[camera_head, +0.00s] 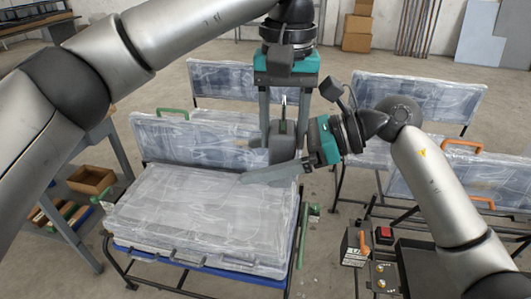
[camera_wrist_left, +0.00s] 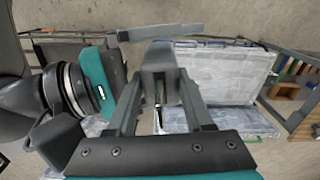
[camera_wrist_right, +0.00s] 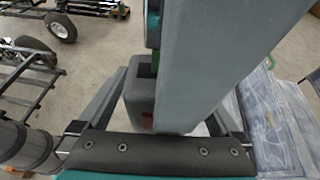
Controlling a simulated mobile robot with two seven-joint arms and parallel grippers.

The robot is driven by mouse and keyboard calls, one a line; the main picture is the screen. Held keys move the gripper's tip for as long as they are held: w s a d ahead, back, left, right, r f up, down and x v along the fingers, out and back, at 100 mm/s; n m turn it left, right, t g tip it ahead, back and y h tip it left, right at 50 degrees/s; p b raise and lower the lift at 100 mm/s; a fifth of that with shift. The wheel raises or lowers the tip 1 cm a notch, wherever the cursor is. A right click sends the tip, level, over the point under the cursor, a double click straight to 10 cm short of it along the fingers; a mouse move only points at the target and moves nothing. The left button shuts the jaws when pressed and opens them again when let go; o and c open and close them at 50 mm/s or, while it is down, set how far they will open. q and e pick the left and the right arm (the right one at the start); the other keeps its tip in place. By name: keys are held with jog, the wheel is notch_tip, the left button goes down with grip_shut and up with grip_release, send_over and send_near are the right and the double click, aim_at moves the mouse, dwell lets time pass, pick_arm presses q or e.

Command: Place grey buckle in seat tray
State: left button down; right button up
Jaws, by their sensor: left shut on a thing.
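The grey buckle (camera_head: 283,143) is a blocky piece with a dark slot, held above the back right part of the plastic-wrapped seat (camera_head: 190,220). My left gripper (camera_head: 282,128) points down and is shut on it; the left wrist view shows the buckle (camera_wrist_left: 158,75) between its fingers. My right gripper (camera_head: 275,160) comes from the right with fingers spread on either side of the buckle. In the right wrist view, the buckle (camera_wrist_right: 140,103) is partly hidden behind a large grey finger. I cannot tell whether the right fingers touch it. I cannot identify a seat tray for certain.
A shelf at the left holds an open wooden box (camera_head: 90,180) and a bin of coloured pieces (camera_head: 65,214). Another wrapped seat (camera_head: 440,180) with orange handles is at the right. A black unit with a red button (camera_head: 384,235) stands at the front right.

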pick_arm(q)
jog(key=shift+w, duration=0.1)
pick_arm(e)
jog(key=shift+s, duration=0.1)
jog(key=c, duration=1.5)
pick_arm(q)
jog(key=shift+c, duration=1.8)
grip_release()
pick_arm(e)
grip_shut()
pick_arm(q)
jog(key=shift+o, duration=0.8)
jog(key=shift+d, duration=0.1)
pick_arm(e)
jog(key=shift+a, duration=0.1)
pick_arm(q)
notch_tip(320, 180, up, 10)
jog(key=shift+r, duration=1.15)
